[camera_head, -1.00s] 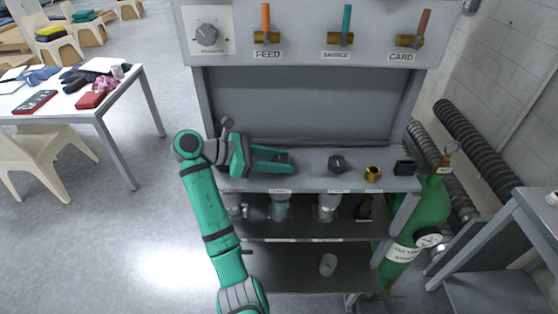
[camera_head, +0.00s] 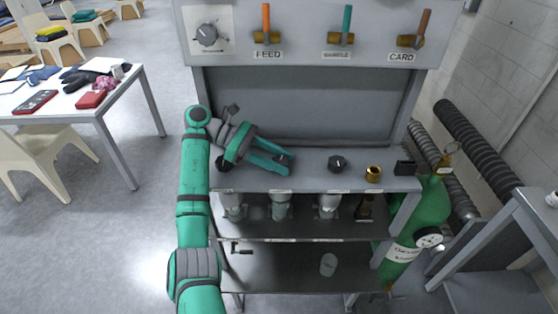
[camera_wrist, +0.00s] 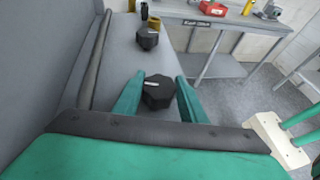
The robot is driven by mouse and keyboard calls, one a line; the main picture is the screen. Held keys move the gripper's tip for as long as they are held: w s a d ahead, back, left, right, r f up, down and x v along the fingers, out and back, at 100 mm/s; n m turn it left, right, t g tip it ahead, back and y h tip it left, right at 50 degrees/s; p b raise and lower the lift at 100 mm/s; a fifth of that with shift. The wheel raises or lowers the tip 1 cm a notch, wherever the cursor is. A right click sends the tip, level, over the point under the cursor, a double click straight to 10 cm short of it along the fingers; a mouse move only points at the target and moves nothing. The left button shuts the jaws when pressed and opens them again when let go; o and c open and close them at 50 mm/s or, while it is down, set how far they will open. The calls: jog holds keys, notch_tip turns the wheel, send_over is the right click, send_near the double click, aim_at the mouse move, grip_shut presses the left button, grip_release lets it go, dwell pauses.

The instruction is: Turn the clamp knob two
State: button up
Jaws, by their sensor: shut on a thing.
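My gripper (camera_head: 281,163) reaches right over the grey bench top, its green fingers slanting toward the front. It is shut on a black faceted knob, seen between the fingertips in the wrist view (camera_wrist: 159,92). In the head view the fingers mostly hide this knob. A second black knob (camera_head: 337,162) stands apart to the right on the bench; it also shows beyond the held one in the wrist view (camera_wrist: 147,38). The small labels on the bench edge are too blurred to read.
A brass fitting (camera_head: 373,173) and a black block (camera_head: 404,167) stand farther right on the bench. Glass vessels stand on the shelf below. A green cylinder (camera_head: 421,215) is at the right.

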jog(key=shift+d, duration=0.15)
jog(key=o, duration=1.1)
jog(key=shift+c, duration=0.2)
jog(key=v, duration=1.1)
